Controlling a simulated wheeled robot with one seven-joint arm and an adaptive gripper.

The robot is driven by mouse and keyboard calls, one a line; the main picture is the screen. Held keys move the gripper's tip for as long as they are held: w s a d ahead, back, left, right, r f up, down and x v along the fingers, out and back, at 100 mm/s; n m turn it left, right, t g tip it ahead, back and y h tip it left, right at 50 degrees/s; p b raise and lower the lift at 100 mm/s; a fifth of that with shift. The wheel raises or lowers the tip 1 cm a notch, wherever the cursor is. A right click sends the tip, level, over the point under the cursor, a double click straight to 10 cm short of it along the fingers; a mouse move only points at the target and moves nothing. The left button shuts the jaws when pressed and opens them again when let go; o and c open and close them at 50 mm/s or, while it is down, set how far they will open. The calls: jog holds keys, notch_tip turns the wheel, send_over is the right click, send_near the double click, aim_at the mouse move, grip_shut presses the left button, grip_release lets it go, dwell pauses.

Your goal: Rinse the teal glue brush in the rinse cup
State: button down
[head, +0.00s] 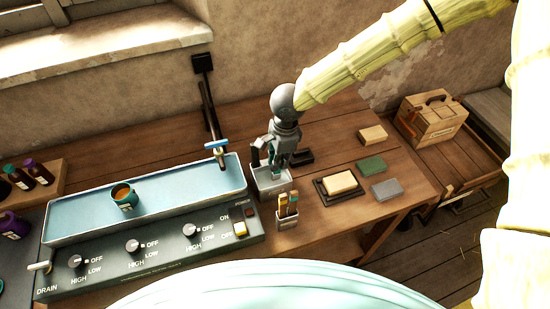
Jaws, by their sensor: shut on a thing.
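My gripper (276,170) points down, shut on a small teal thing that looks like the teal glue brush (275,175); the fingers hide most of it. It is directly over a pale grey square container (271,188), which looks like the rinse cup. The brush's lower end seems to be at or inside the container's mouth; I cannot tell how deep, nor see any water. A teal pot (124,197) with orange-brown contents stands in the blue trough at the left.
A small holder (287,222) with several brushes stands just in front of the container. The long trough (75,218) with a knobbed panel (155,258) fills the left, with a blue-handled tap (216,145). Blocks (373,165) and a dark tray (322,190) lie right.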

jog(key=shift+s+a+p, duration=0.3)
jog(key=shift+a, duration=0.65)
jog(key=shift+w+d+r+p, duration=0.15)
jog(key=shift+w+d+p, duration=0.05)
jog(key=shift+d+p, duration=0.4)
jog(key=shift+w+d, duration=0.1)
jog(key=shift+d, duration=0.25)
jog(key=shift+s+a+p, duration=0.3)
jog(key=shift+a+p, duration=0.15)
jog(key=shift+a, duration=0.5)
jog(key=shift+w+d+p, duration=0.2)
jog(key=shift+d+p, duration=0.45)
jog(key=shift+d, duration=0.05)
jog(key=shift+w+d, duration=0.1)
jog(key=shift+d, duration=0.15)
jog(key=shift+s+a+p, duration=0.3)
jog(key=shift+a, duration=0.65)
jog(key=shift+w+d, duration=0.3)
jog(key=shift+d, duration=0.65)
jog(key=shift+s+a, duration=0.15)
jog(key=shift+a, duration=0.35)
